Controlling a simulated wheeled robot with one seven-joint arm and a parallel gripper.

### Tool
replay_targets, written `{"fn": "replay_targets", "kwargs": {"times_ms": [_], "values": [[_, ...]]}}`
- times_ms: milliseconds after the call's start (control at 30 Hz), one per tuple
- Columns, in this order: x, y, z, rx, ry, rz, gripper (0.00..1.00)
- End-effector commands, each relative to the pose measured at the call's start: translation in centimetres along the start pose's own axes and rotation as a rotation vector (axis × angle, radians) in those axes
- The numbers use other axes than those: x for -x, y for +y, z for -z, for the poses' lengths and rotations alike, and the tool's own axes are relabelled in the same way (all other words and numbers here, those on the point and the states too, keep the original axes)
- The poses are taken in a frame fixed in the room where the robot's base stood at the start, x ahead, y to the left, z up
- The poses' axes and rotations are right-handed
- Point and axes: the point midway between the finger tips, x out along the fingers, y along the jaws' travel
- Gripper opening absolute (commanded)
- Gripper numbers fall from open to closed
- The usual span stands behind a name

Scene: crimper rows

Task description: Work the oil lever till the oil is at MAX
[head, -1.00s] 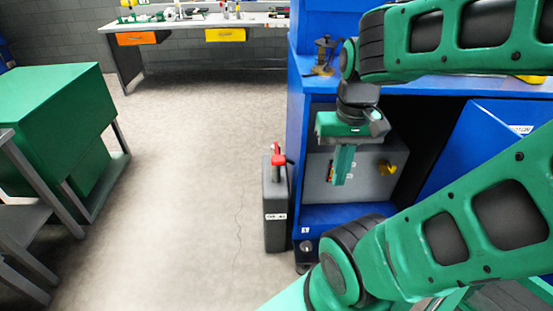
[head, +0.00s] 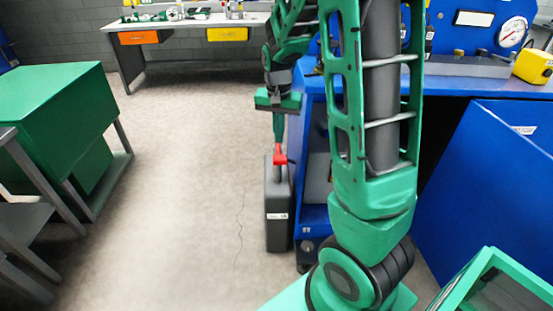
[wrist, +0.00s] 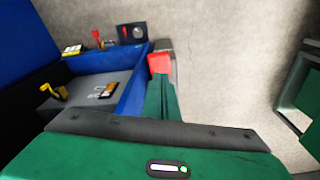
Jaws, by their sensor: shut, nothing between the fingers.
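My gripper (head: 279,136) is shut and empty, pointing down just above the red handle (head: 280,157) on top of a narrow dark grey unit (head: 277,215). In the wrist view its closed green fingers (wrist: 162,88) reach to the red handle (wrist: 160,62); I cannot tell whether they touch it. A yellow lever (wrist: 52,92) stands on a grey panel (wrist: 82,112) inside the blue cabinet. Beside it is a small orange and dark marked piece (wrist: 107,90). No oil level or MAX mark is readable, and I cannot tell which lever is the oil lever.
The blue cabinet (head: 313,150) stands right of the grey unit, with a blue door (head: 500,170) at the right. A round gauge (head: 513,32) and a yellow box (head: 534,66) are on top. The floor (head: 180,210) to the left is clear, up to a green cabinet (head: 50,110).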

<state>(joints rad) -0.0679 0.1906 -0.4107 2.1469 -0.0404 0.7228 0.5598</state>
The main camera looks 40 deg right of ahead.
Motion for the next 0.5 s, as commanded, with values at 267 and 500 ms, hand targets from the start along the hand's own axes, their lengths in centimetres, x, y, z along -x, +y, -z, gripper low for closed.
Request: {"fn": "replay_targets", "kwargs": {"times_ms": [267, 500], "values": [[-0.16, -0.25, 0.21, -0.004, 0.003, 0.000, 0.00], [-0.61, -0.18, 0.19, -0.004, 0.001, -0.001, 0.00]]}}
